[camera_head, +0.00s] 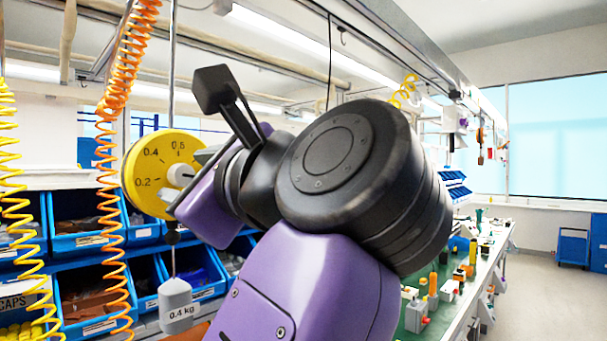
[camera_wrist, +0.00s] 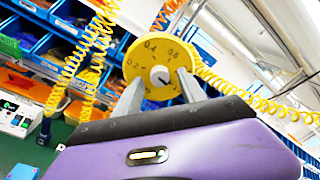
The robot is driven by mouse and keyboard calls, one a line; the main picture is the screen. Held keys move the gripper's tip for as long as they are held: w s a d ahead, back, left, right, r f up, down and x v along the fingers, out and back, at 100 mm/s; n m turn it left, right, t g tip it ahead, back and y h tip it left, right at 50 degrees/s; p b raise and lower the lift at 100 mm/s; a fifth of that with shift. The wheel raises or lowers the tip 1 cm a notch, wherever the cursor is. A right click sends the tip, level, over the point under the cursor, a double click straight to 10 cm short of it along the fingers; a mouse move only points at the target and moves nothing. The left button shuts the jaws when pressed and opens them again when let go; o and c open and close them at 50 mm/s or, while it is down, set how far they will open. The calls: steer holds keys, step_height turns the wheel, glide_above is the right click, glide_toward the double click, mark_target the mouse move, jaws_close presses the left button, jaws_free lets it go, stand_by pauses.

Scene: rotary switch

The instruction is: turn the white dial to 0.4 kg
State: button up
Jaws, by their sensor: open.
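A round yellow scale face (camera_head: 143,193) with printed numbers, including 0.2 and 0.4, hangs at the left of the head view. It also shows at the top of the wrist view (camera_wrist: 143,60). The white dial (camera_head: 180,174) sits at its centre; the wrist view shows this knob (camera_wrist: 160,76) with a small dark mark whose exact reading I cannot tell. My gripper (camera_wrist: 160,79) is open, its grey fingers either side of the knob. Whether they touch it is unclear. A grey weight (camera_head: 176,304) marked 0.4 kg hangs below the scale.
Orange coiled hoses (camera_head: 122,75) and yellow coils (camera_head: 14,190) hang left of the scale. Blue parts bins (camera_head: 82,243) fill the shelves behind. A green workbench (camera_head: 420,325) with several small items runs along the right, with open floor beyond.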

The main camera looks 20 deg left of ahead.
jaws_close()
steer(key=shift+f, duration=0.1)
